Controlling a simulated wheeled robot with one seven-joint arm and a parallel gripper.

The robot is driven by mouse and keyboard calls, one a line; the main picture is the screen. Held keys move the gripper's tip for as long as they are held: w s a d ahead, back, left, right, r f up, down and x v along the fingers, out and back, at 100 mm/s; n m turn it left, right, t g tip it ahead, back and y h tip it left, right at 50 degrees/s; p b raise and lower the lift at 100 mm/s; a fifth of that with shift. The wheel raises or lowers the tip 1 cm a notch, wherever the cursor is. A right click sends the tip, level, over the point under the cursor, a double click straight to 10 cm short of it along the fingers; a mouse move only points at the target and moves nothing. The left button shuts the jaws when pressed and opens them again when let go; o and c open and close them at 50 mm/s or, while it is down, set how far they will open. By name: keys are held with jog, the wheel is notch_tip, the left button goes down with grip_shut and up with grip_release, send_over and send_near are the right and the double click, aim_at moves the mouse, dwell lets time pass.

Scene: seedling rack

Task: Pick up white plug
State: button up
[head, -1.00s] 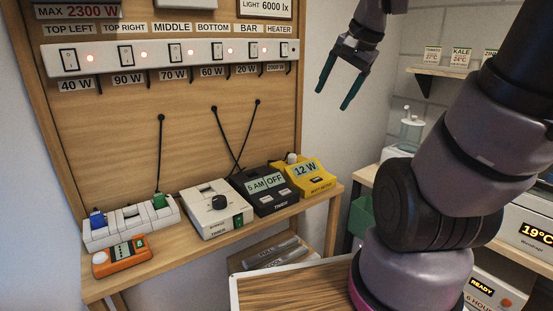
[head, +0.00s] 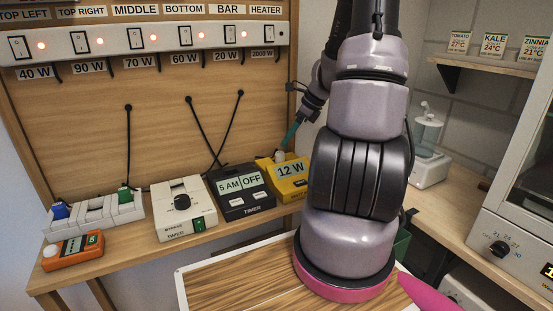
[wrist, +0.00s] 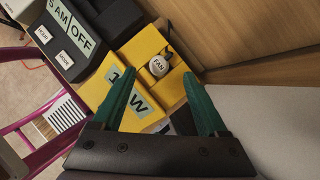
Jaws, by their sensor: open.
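The white plug (wrist: 158,66), round and marked FAN, sits in the yellow 12 W device (wrist: 146,46) in the wrist view. In the head view the plug (head: 279,156) shows small at the top of the yellow device (head: 293,184). My gripper (wrist: 159,76) is open, with its two green fingers pointing toward the plug. The plug appears between and beyond the fingertips; nothing is held. In the head view one green finger of my gripper (head: 290,133) shows just above the plug, and my arm hides the rest.
A black timer (head: 241,189) stands directly left of the yellow device, then a white timer (head: 184,208). A socket strip (head: 95,215) with blue and green plugs and an orange device (head: 73,250) are further left. The wooden back panel (head: 160,150) rises close behind.

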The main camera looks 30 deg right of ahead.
aim_at(280, 152)
jog(key=shift+x, duration=3.85)
jog(key=shift+s+d+f, duration=0.1)
jog(key=shift+s+d, duration=0.05)
jog(key=shift+s, duration=0.05)
grip_shut()
